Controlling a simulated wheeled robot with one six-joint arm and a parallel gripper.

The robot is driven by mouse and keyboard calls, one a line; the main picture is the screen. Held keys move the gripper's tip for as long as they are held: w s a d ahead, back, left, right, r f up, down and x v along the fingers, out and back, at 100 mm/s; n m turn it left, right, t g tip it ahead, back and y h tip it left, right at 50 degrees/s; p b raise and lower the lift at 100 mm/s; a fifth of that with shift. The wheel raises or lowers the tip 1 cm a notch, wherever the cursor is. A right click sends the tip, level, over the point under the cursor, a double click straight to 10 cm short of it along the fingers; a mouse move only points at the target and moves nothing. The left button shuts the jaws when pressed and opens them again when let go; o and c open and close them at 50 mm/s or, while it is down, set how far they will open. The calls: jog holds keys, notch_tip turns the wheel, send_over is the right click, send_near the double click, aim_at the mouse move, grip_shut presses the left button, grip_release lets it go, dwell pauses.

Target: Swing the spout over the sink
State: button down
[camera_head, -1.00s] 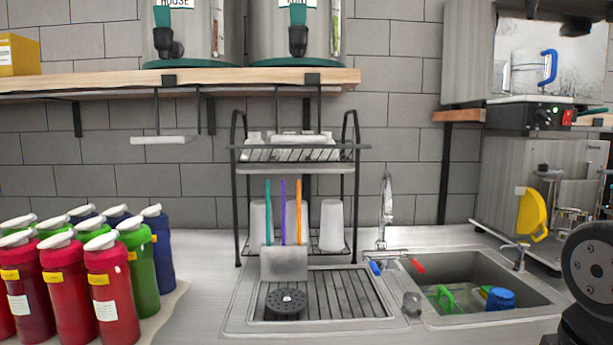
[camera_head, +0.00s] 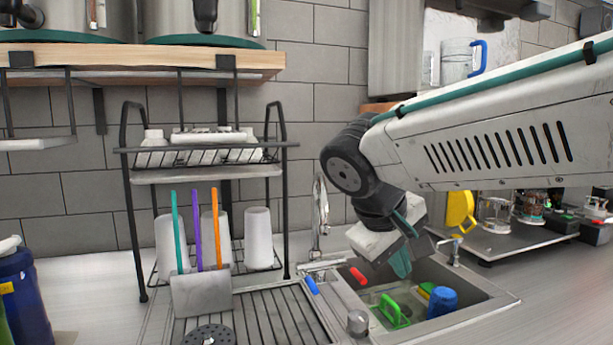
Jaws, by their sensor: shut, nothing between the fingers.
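The chrome spout (camera_head: 319,208) stands tall and hooked behind the left end of the sink, beside the drying rack. I cannot tell exactly which way its tip points. A blue handle (camera_head: 311,285) and a red handle (camera_head: 358,276) are near its base. The sink (camera_head: 478,290) is a sunken metal basin to the right of the ribbed drainboard. My gripper (camera_head: 401,266) hangs over the back of the sink, to the right of the spout and apart from it. It points down, shut and empty, and hides part of the basin's back edge.
The black wire rack (camera_head: 136,215) with white cups stands left of the spout. A green item (camera_head: 392,312) and a blue cup (camera_head: 441,301) lie in the sink. A smaller tap (camera_head: 453,248) is at its right. A wooden shelf (camera_head: 150,62) hangs above the rack.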

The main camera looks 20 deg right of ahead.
jog(key=w+a+r+n+t+h, duration=0.1)
jog(key=w+a+r+t+h, duration=0.2)
jog(key=w+a+r, duration=0.55)
jog(key=w+a+r+n+t+h, duration=0.15)
jog(key=w+a+r+t, duration=0.35)
jog(key=w, duration=0.6)
jog(key=w+d+f+g, duration=0.1)
jog(key=w+d+f, duration=0.3)
jog(key=w+d, duration=0.2)
jog(key=shift+w+d+f, duration=0.15)
jog(key=shift+w+d, duration=0.05)
jog(key=shift+s+h, duration=0.1)
jog(key=shift+h, duration=0.15)
